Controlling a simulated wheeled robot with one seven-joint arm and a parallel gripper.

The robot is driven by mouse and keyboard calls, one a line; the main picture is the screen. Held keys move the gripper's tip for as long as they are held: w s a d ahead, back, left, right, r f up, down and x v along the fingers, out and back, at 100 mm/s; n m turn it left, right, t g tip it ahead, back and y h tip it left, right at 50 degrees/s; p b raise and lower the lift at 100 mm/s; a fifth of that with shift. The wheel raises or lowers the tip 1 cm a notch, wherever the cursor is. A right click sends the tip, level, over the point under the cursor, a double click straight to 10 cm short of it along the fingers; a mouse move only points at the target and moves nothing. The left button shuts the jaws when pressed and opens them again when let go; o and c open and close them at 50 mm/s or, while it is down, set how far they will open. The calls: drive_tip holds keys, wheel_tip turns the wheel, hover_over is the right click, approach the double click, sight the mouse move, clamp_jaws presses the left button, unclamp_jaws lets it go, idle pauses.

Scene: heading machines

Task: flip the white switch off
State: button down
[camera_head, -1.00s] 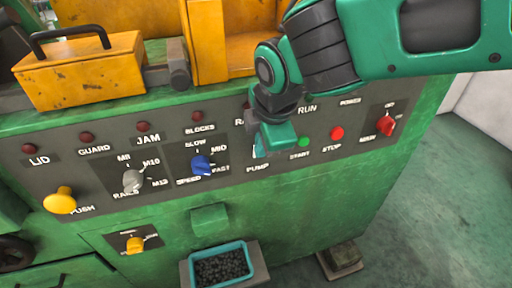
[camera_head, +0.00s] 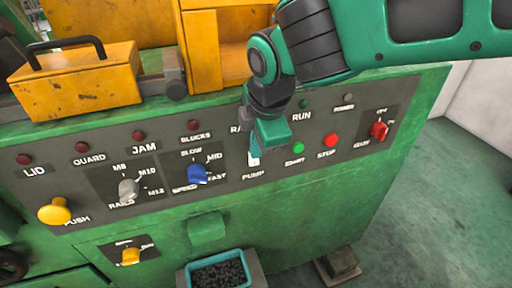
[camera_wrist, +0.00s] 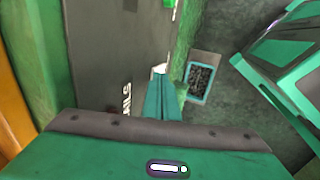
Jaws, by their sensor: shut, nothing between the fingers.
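The white switch (camera_head: 254,160) sits on the grey panel just above the PUMP label. Only its lower part shows in the head view, below my gripper. My gripper (camera_head: 256,149) is shut and empty, with its tips right at the top of the switch. In the wrist view my gripper's teal fingers (camera_wrist: 161,78) are together, and a small white piece of the switch (camera_wrist: 159,69) shows just beyond the tips. I cannot tell whether they touch. The switch's setting is mostly hidden.
A green START button (camera_head: 298,147) and a red STOP button (camera_head: 331,140) are to the right. A blue SPEED knob (camera_head: 197,173) is to the left, with a red main knob (camera_head: 379,131) farther right. A teal bin (camera_head: 218,272) of dark pieces stands below.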

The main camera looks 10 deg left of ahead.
drive_tip(key=s+v, duration=0.1)
drive_tip(key=v, duration=1)
drive_tip(key=shift+s+d, duration=0.3)
drive_tip(key=shift+d, duration=0.15)
drive_tip(key=w+d+f+m+h, duration=0.1)
drive_tip(key=d+f+m, duration=0.1)
drive_tip(key=d+m, duration=0.5)
drive_tip(key=w+d+f+m+g+h, duration=0.1)
drive_tip(key=w+d+f+m, duration=0.1)
drive_tip(key=d, duration=1)
drive_tip(key=w+d+f+m+h, duration=0.1)
drive_tip(key=d+f+m, duration=0.3)
drive_tip(key=d, duration=0.5)
drive_tip(key=s+d+f+m+g, duration=0.1)
drive_tip(key=s+d+f+m, duration=0.2)
drive_tip(key=s+d+m, duration=0.5)
drive_tip(key=s+d+f+m+g+y, duration=0.1)
drive_tip(key=s+d+f+m, duration=0.3)
drive_tip(key=s+d+m, duration=0.4)
drive_tip(key=shift+s+d+m+g, duration=0.35)
drive_tip(key=shift+d+m, duration=0.25)
drive_tip(key=shift+d, duration=0.55)
